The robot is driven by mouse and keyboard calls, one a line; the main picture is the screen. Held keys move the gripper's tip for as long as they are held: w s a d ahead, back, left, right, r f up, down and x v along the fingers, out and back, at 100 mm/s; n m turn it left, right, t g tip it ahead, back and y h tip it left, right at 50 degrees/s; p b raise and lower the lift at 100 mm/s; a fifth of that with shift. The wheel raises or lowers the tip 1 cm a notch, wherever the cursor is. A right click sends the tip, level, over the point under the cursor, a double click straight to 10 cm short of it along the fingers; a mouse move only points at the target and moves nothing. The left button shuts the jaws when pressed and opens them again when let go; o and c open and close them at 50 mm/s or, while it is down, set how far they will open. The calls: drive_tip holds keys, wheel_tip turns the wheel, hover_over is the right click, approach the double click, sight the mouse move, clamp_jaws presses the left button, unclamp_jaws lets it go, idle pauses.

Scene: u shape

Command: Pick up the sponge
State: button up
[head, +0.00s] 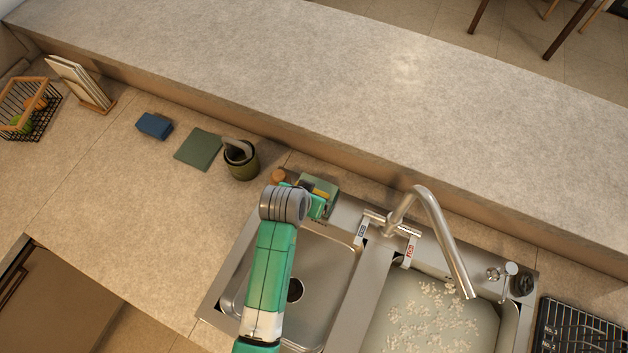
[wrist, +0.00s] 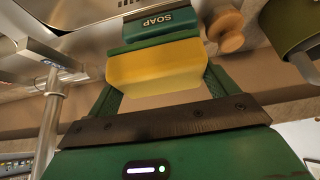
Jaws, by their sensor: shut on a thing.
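The yellow sponge (wrist: 158,70) is between the two green fingers of my gripper (wrist: 162,78) in the wrist view, with a finger at each side. My gripper is shut on it. In the head view, my gripper (head: 318,203) is at the back edge of the left sink basin, mostly hidden by my arm. A small yellow patch of the sponge (head: 321,194) shows beside a green holder (head: 319,182). A green item marked SOAP (wrist: 160,24) sits just beyond the sponge in the wrist view. I cannot tell whether the sponge touches it.
A faucet (head: 437,225) rises right of my gripper. A wooden-topped item (head: 278,176) and a dark green pot (head: 241,164) stand to the left. The left counter is mostly clear.

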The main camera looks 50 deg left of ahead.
drive_tip(key=s+d+r, duration=0.1)
drive_tip(key=s+d, duration=0.4)
drive_tip(key=s, duration=0.4)
drive_tip(key=shift+s, duration=0.1)
drive_tip(key=o, duration=0.4)
drive_tip(key=shift+c, duration=1.6)
